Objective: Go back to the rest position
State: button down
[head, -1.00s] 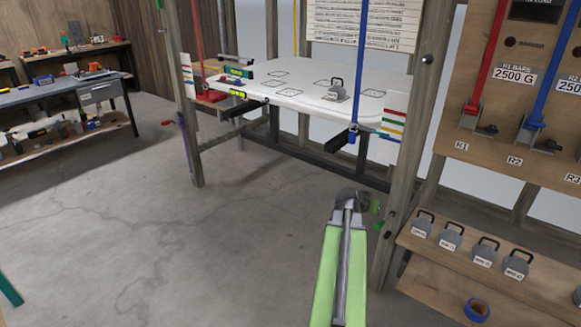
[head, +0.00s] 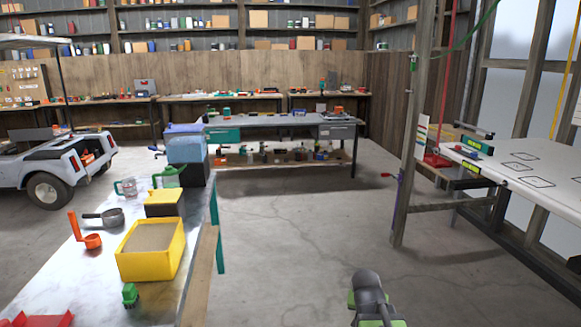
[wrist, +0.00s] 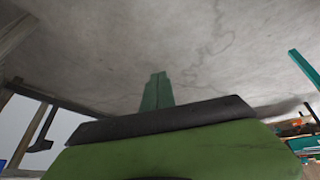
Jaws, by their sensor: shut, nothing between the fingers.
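My gripper (wrist: 158,78) shows in the wrist view as two green fingers side by side, closed together with nothing between them. Bare concrete floor lies beyond the fingertips. In the head view, part of my green and dark grey arm shows at the bottom, right of centre; I cannot make out the fingers there.
A metal-topped bench (head: 95,265) with a yellow sand box (head: 150,250) stands at the left. A white cart (head: 62,165) is behind it. A grey workbench (head: 275,128) is at the back. Floor between is clear.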

jog(key=s+a+f+n+g+y, duration=0.3)
jog(key=s+a+n+g, duration=0.1)
jog(key=s+a, duration=0.75)
notch_tip(320, 180, up, 16)
jog(key=w+p, duration=0.1)
jog(key=p, duration=1.4)
jog(key=shift+w+a+g+p, duration=0.3)
jog(key=shift+w+a, duration=0.1)
jog(key=shift+a, duration=0.05)
jog(key=shift+f, duration=0.15)
jog(key=shift+d, duration=0.1)
